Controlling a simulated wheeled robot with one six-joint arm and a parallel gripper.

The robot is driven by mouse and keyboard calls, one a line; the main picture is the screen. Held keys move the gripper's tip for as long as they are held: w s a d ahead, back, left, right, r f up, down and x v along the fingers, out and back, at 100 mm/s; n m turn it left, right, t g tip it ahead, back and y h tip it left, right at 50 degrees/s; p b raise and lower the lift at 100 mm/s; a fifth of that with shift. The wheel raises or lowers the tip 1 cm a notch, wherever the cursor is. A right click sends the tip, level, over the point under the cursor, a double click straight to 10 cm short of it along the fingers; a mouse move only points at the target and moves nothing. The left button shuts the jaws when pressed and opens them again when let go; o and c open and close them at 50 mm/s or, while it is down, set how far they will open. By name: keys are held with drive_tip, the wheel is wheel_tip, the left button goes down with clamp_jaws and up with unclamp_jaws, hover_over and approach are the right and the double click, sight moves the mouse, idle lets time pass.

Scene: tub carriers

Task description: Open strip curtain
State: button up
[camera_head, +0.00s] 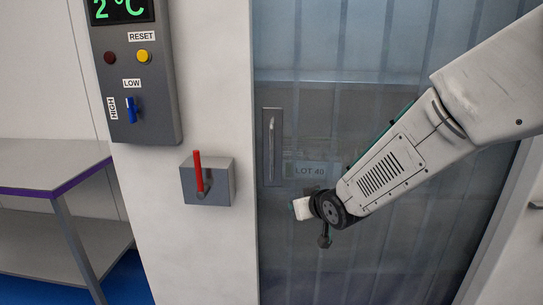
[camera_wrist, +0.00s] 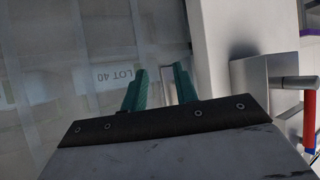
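The strip curtain (camera_head: 395,85) is a row of translucent, bluish-grey hanging strips filling the doorway. It hangs closed across the opening and also shows in the wrist view (camera_wrist: 75,35). A "LOT 40" label (camera_head: 310,170) shows at the curtain, turned over in the wrist view (camera_wrist: 113,77). A vertical handle (camera_head: 271,147) on a dark plate is near the doorway's left edge; I cannot tell whether it is behind the strips. My gripper (camera_head: 298,208) is in front of the curtain's lower left. In the wrist view its teal fingers (camera_wrist: 160,72) are apart, with nothing between them.
Left of the doorway, a grey box with a red lever (camera_head: 198,172) sticks out of the white wall, close to my gripper. Above it is a control panel (camera_head: 165,95) reading 2 °C, with buttons and a blue switch. A steel table (camera_head: 45,165) stands at the far left.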

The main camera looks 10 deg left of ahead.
wheel_tip(320, 180, up, 3)
drive_tip(key=w+a+t+y, duration=0.2)
drive_tip(key=a, duration=0.1)
drive_tip(key=n+t+y, duration=0.1)
drive_tip(key=t+y, duration=0.1)
drive_tip(key=y, duration=0.1)
approach(272, 155)
drive_tip(key=x, duration=1)
drive_tip(key=shift+w+a+f, duration=0.1)
drive_tip(key=shift+w+f, duration=0.05)
drive_tip(key=shift+w, duration=0.15)
clamp_jaws()
